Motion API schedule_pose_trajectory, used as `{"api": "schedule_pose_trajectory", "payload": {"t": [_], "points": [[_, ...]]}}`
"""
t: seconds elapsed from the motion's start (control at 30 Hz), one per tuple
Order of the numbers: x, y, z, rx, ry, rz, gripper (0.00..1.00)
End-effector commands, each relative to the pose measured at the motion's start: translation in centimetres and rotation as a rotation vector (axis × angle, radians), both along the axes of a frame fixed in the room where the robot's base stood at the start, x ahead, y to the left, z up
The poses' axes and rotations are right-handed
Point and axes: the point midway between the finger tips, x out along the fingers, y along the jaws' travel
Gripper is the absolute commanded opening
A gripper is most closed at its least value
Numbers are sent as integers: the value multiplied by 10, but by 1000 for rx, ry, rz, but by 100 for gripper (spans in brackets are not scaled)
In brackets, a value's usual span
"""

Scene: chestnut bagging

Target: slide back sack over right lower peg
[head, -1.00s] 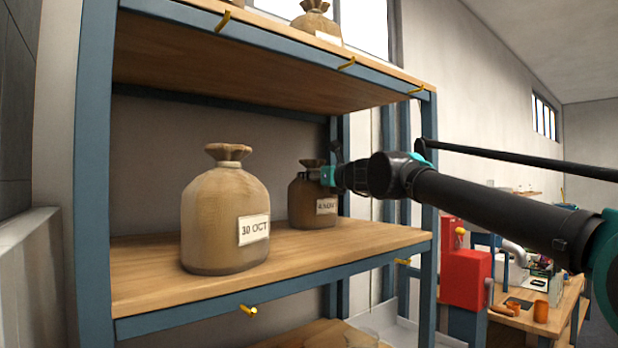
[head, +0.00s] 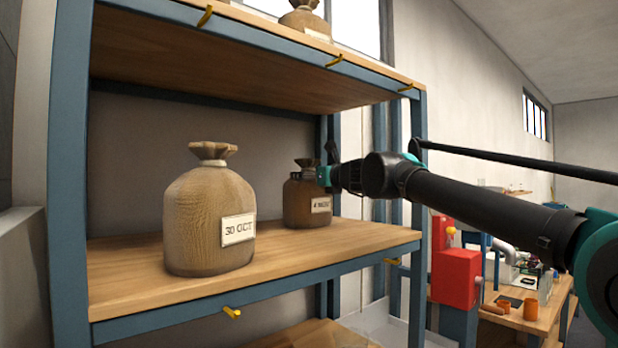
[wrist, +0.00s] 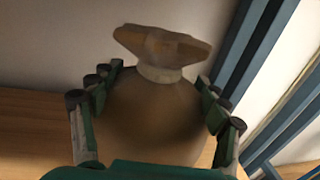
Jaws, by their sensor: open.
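The back sack (head: 307,203) is dark brown with a tied neck and a white date label. It stands upright on the middle shelf, to the right of and behind the front sack. The right lower peg (head: 392,261) is yellow and sticks out of this shelf's front edge near the right post. My gripper (wrist: 158,82) is open, with its fingers on both sides of the back sack below its tied neck in the wrist view. I cannot tell whether the fingers touch it. In the head view my gripper (head: 322,174) reaches the sack from the right, its far finger hidden.
The front sack (head: 209,218), labelled 30 OCT, stands near the left lower peg (head: 232,313). The upper shelf (head: 250,50) hangs above. Bare shelf board lies in front of the back sack.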

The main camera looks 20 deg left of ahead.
Motion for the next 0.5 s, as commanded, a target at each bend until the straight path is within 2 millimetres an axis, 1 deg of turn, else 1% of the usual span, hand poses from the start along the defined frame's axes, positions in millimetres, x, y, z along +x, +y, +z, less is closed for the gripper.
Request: {"api": "schedule_pose_trajectory", "payload": {"t": [0.17, 0.27, 0.37, 0.5], "points": [[-1, 0, 1, 1, 1, 2, 75], [-3, -3, 1, 1, 1, 2, 75], [-9, -11, 1, 1, 2, 2, 75], [-23, -30, 1, 1, 1, 2, 75]]}}
